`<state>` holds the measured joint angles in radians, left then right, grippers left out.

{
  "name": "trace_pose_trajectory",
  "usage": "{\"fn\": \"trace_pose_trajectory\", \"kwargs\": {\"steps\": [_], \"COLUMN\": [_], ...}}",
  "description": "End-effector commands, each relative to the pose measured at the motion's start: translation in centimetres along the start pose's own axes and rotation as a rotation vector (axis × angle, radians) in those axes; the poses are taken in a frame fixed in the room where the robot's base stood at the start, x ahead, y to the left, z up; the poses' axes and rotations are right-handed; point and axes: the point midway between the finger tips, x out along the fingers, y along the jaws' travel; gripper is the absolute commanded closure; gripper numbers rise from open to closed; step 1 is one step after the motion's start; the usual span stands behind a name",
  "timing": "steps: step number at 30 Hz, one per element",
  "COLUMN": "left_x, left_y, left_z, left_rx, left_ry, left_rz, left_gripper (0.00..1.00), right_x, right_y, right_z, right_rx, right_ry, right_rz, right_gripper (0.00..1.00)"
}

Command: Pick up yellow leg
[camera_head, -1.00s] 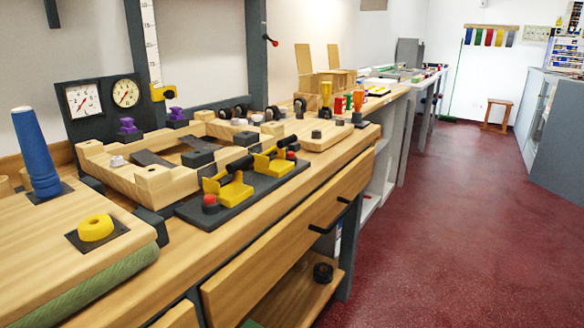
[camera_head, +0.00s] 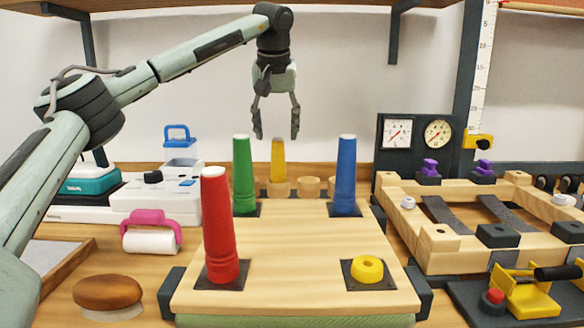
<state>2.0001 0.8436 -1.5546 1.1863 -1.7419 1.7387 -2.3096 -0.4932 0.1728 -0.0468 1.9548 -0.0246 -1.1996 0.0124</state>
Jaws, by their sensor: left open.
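The yellow leg (camera_head: 278,160) stands upright at the back of the bench, in or behind a row of round wooden holders (camera_head: 308,186); its lower end is hidden. A red leg (camera_head: 219,228), a green leg (camera_head: 243,175) and a blue leg (camera_head: 346,176) stand upright at three corners of a wooden board (camera_head: 290,255). A yellow ring (camera_head: 367,269) sits on the dark plate at the fourth corner. My left gripper (camera_head: 276,136) points down, open and empty, its fingertips at about the height of the yellow leg's top in the picture. My right gripper is not in view.
A pink-handled roller (camera_head: 151,232), a brown brush (camera_head: 107,293) and a white machine (camera_head: 165,200) stand left of the board. A wooden frame (camera_head: 440,258) and dial gauges (camera_head: 397,132) are at right. A shelf (camera_head: 200,6) runs overhead.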

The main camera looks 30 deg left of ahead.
Motion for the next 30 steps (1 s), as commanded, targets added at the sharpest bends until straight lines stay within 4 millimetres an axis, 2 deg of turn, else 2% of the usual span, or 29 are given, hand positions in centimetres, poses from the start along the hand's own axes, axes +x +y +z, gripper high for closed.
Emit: {"fn": "trace_pose_trajectory", "kwargs": {"steps": [15,24,25,30], "left_x": [6.8,7.4,7.4,7.4], "left_y": [0.2,0.3,0.3,0.3], "left_z": [-0.2,-0.2,-0.2,-0.2], "left_rx": [-0.002,-0.002,-0.002,-0.002], "left_ry": [-0.002,0.000,0.000,-0.001], "left_rz": [0.002,0.004,0.004,0.004], "left_gripper": [0.44,0.44,0.45,0.67], "right_x": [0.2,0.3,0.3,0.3], "right_y": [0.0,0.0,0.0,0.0], "right_z": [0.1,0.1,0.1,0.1], "right_rx": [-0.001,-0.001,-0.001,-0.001], "right_ry": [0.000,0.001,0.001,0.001], "right_rz": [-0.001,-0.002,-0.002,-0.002], "right_gripper": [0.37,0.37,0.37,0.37]}}
